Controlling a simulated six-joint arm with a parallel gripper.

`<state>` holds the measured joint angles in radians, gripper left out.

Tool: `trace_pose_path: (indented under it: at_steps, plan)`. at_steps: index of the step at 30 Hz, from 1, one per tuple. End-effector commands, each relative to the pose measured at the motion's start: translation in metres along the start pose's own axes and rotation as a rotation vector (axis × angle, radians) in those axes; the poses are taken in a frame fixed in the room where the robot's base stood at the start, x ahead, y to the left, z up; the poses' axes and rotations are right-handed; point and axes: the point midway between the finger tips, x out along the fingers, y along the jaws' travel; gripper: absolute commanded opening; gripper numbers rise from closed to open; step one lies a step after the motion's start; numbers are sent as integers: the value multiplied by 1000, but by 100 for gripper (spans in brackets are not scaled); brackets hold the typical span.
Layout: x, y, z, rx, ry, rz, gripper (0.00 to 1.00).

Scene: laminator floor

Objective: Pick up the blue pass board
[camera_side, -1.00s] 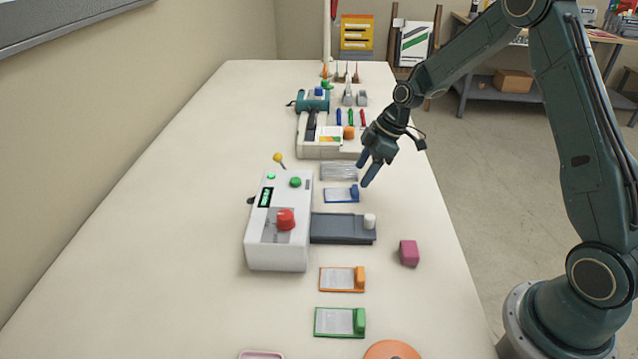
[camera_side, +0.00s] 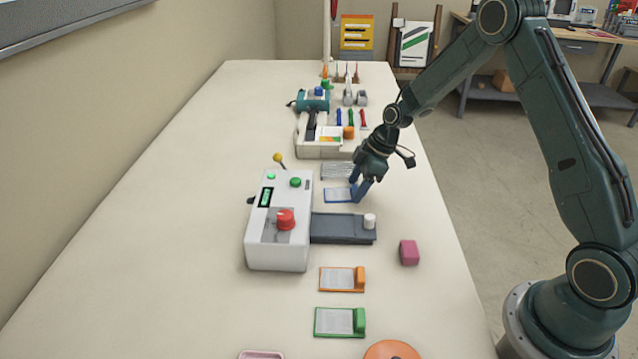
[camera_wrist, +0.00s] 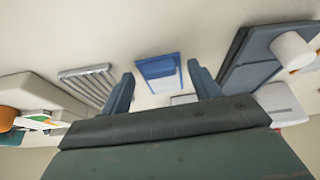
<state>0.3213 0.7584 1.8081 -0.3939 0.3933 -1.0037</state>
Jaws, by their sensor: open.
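The blue pass board (camera_side: 339,195) lies flat on the table between the laminator's grey tray and a wire rack. It has a blue edge and a pale sheet on it. In the wrist view the blue pass board (camera_wrist: 158,68) sits in front of and between my fingers. My gripper (camera_side: 362,191) is open, fingers pointing down at the board's right end, where its blue grip block is largely hidden by them in the side view. In the wrist view my gripper (camera_wrist: 162,88) shows two spread fingers with nothing held between them.
The white laminator (camera_side: 278,240) with its grey tray (camera_side: 335,230) stands just nearer the side camera. The wire rack (camera_side: 336,171) lies just beyond the board. An orange board (camera_side: 337,279), a green board (camera_side: 333,322) and a pink block (camera_side: 409,252) lie nearer. The left table area is clear.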

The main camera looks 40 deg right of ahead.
Motion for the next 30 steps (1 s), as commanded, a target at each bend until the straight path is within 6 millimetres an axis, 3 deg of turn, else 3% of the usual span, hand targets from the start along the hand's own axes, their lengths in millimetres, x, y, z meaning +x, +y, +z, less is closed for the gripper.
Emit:
trace_pose_path:
  at_steps: [9, 17, 30]
  plan:
    - [0, 0, 0, 0, 0, 0, 62]
    - [0, 0, 0, 0, 0, 0, 14]
    - [-5, 0, -2, -1, 2, 2, 14]
